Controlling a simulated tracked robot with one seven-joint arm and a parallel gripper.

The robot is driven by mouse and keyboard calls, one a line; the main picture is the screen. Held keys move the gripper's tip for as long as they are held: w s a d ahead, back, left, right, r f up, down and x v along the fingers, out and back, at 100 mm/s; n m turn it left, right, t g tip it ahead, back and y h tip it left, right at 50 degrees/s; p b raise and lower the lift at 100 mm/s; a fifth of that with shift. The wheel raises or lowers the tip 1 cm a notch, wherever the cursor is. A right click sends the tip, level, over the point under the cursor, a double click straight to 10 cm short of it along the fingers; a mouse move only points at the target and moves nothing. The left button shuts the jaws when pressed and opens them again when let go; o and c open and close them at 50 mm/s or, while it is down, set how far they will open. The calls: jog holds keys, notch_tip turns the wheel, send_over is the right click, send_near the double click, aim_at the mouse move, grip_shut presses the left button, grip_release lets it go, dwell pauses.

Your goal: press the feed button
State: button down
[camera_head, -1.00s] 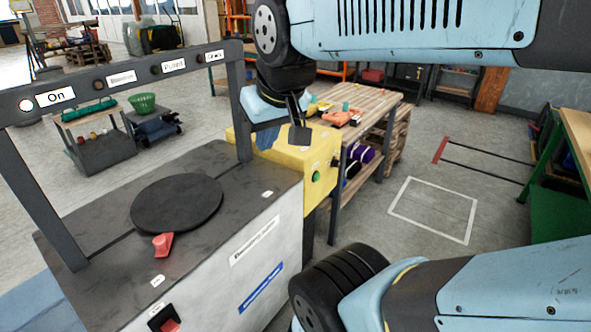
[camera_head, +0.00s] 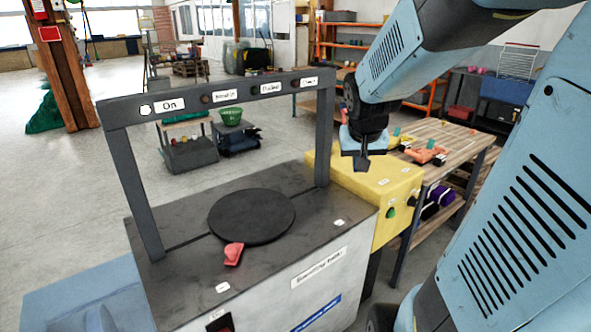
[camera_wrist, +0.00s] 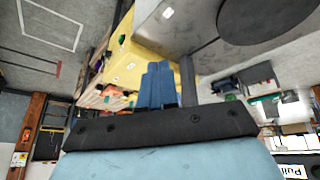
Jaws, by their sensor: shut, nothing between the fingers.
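A green button (camera_head: 390,212) sits on the front face of a yellow box (camera_head: 352,185), beside a dark knob (camera_head: 412,202). Small white labels are on the box, too small to read, so I cannot tell which control is the feed button. My gripper (camera_head: 362,165) points down over the far part of the yellow box, left of and higher than the green button in the picture. Its fingers are shut and empty.
A grey console (camera_head: 190,268) with a dark round plate (camera_head: 252,217) and a red lever (camera_head: 234,252) stands left of the box. A dark frame (camera_head: 225,92) with a lit "On" lamp arches over it. A wooden workbench (camera_head: 455,140) with orange items stands right.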

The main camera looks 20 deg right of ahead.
jog(key=w+d+f+m, duration=0.2)
jog(key=w+d+f, duration=0.4)
jog(key=d+f, duration=0.15)
jog(key=m+t+y, duration=0.2)
jog(key=m, duration=0.5)
send_near(392, 214)
jog(key=s+a+f, duration=0.2)
jog(key=s+a, duration=0.1)
jog(key=s, duration=0.1)
jog(key=s+d+f+m+t+h, duration=0.2)
jog(key=d+f+m+t, duration=0.2)
jog(key=d, duration=0.5)
notch_tip(392, 214, down, 3)
jog(key=m, duration=0.2)
jog(key=shift+r+m+t, duration=0.15)
jog(key=shift+m+t, duration=0.15)
jog(key=w+a, duration=0.3)
jog(key=w, duration=0.5)
jog(key=shift+a, duration=0.2)
